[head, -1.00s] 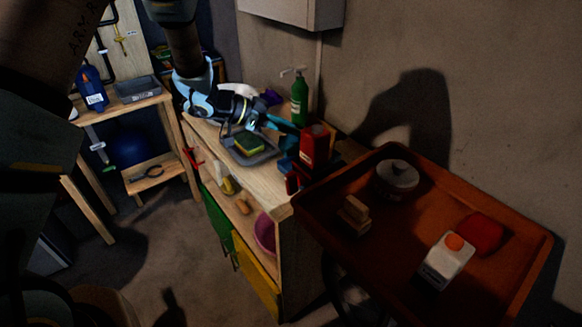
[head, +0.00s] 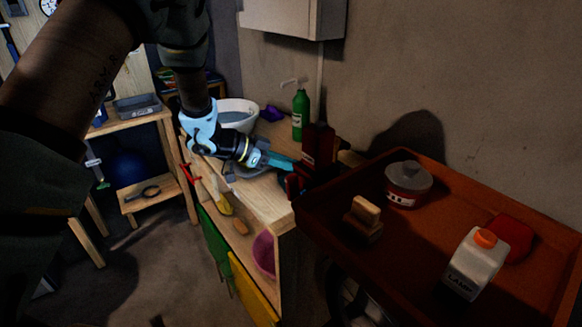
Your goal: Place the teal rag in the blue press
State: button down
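The teal rag (head: 281,161) is a flat strip sticking out to the right from my gripper (head: 264,158), low over the wooden workbench. The fingertips are small and dark here, but the rag's near end sits at them and my gripper appears shut on it. The rag's far end reaches the dark area beside the red bottle (head: 319,146). The blue press is mostly hidden there by the rag and my gripper; I cannot tell whether the rag touches it.
A green pump bottle (head: 300,115) and a white basin (head: 238,114) stand at the back of the workbench (head: 262,203). The orange-red tray (head: 408,262) at right holds a lidded pot (head: 408,184), a brush (head: 363,218) and a white bottle (head: 474,262). A shelf stands at left.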

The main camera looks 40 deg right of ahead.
jog(key=shift+f, duration=0.15)
jog(key=c, duration=0.8)
grip_release()
